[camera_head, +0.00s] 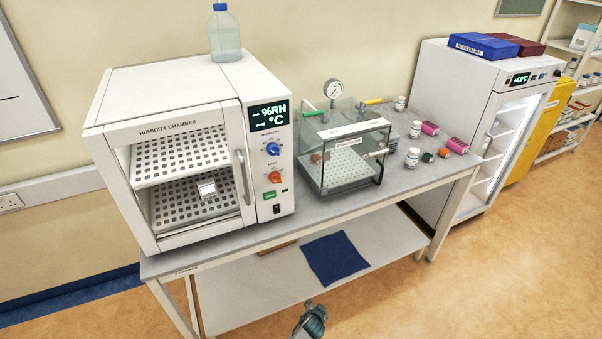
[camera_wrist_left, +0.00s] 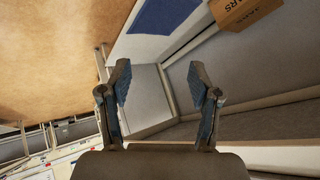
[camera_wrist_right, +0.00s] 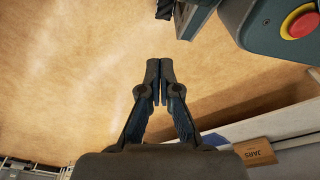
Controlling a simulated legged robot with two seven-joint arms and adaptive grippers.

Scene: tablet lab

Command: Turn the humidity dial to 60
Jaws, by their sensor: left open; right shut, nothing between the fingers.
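The humidity chamber (camera_head: 168,126) is a white cabinet on the bench, with its glass door shut. Its blue humidity dial (camera_head: 272,149) is on the right-hand panel, above an orange dial (camera_head: 275,177). The panel display (camera_head: 268,115) shows dashes beside %RH and °C. The dial's exact setting is too small to read. My left gripper (camera_wrist_left: 163,76) is open and empty in the left wrist view. My right gripper (camera_wrist_right: 159,70) is shut and empty in the right wrist view. Part of one of my grippers shows at the bottom of the head view, well away from the dial.
A clear bottle (camera_head: 225,38) stands on the chamber. A clear box (camera_head: 345,155) with a gauge stands right of it on the bench (camera_head: 310,206). Several small jars stand farther right. A fridge (camera_head: 455,120) is beyond. The floor before the bench is clear.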

